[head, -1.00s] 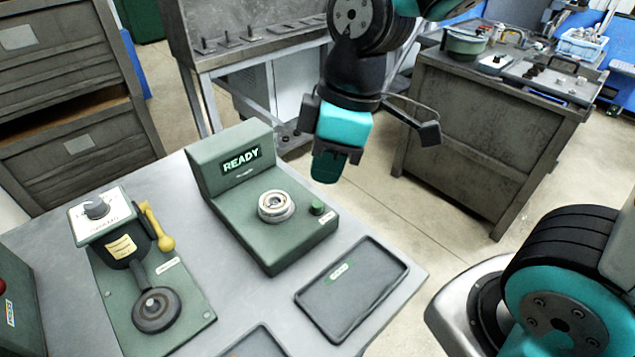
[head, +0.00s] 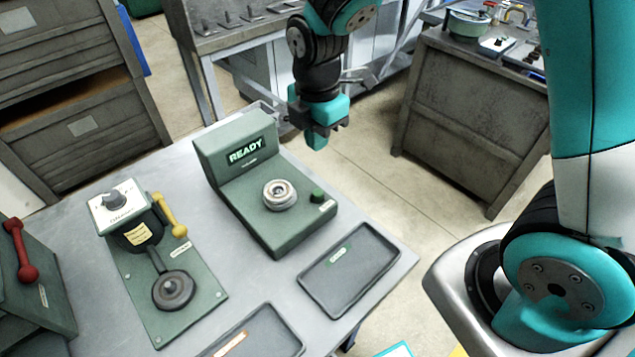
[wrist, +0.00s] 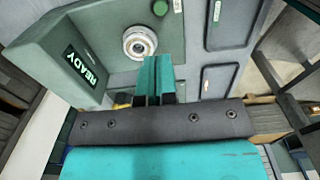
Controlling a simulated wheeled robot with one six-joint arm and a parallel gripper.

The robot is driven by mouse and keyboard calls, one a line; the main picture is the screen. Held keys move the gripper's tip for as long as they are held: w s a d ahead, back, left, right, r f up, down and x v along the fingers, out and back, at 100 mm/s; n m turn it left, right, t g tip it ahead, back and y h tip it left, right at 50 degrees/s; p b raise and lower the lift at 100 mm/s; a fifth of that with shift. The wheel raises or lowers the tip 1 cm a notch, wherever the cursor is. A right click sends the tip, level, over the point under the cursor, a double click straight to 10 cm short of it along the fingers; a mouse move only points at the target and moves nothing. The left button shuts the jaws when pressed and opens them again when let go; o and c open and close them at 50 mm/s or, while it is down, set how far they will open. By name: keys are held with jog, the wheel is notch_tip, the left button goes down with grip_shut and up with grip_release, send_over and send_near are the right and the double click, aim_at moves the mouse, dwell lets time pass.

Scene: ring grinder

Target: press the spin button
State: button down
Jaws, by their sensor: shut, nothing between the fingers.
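The green button (head: 317,195) stands on the front right corner of the green machine (head: 290,238), beside a round metal spindle holding a ring (head: 280,195). The machine's screen (head: 247,150) reads READY. In the wrist view the button (wrist: 160,8) is at the top edge, right of the ring (wrist: 140,43). My gripper (head: 317,139) is shut and empty, above and behind the machine's right side, apart from the button. In the wrist view its fingertips (wrist: 158,62) point toward the area just below the ring.
A grinder with a yellow lever (head: 170,215) and a dark wheel stands to the left. A box with a red lever (head: 20,252) is at far left. An empty dark tray (head: 350,270) lies right of the machine, another (head: 262,335) in front.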

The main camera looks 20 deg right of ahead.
aim_at(318, 193)
notch_tip(318, 193, down, 13)
jog(key=p, duration=0.3)
jog(key=shift+r, duration=0.1)
